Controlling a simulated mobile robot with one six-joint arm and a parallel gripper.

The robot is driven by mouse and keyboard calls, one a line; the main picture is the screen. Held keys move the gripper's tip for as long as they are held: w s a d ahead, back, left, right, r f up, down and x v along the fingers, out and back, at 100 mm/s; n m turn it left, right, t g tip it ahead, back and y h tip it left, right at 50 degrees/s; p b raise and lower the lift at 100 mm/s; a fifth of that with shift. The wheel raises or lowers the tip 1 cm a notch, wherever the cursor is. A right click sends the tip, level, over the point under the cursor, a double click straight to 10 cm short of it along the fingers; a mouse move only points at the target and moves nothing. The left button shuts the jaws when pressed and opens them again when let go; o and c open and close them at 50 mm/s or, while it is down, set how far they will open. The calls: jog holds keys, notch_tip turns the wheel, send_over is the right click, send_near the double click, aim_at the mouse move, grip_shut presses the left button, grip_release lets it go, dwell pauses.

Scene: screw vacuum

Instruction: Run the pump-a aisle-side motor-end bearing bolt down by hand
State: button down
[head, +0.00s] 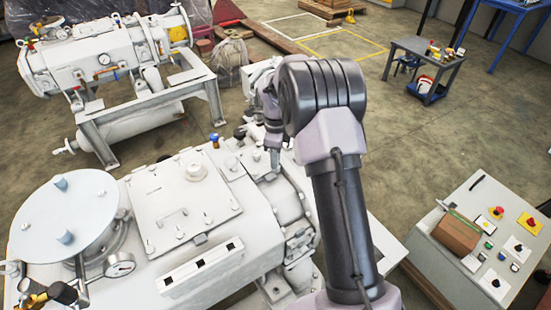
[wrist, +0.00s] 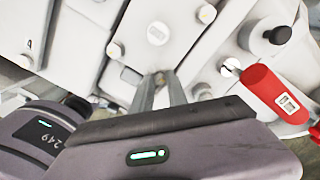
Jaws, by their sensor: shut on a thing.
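A large white pump (head: 185,205) fills the front of the head view. My gripper (head: 273,158) reaches down to its far right end, beside the end housing. In the wrist view the two fingers of my gripper (wrist: 161,78) come close together at the white casing (wrist: 192,42). They are shut on a small dark bolt, mostly hidden between the fingertips, so how far it is seated cannot be told. Other bolt heads (wrist: 207,14) stand around the casing, apart from the fingers.
A red tag or lock (wrist: 275,92) hangs on the casing, right of the fingers. A second white pump (head: 105,62) stands at the back left. A control console (head: 475,245) is at the right. A grey table (head: 425,48) stands behind, with open floor before it.

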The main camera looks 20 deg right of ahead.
jog(key=shift+w+r, duration=0.15)
jog(key=shift+r, duration=0.05)
dwell(0.4)
jog(key=c, duration=1.3)
grip_release()
jog(key=shift+f, duration=0.1)
notch_tip(320, 180, up, 17)
jog(key=p, duration=0.6)
jog(key=shift+r, duration=0.2)
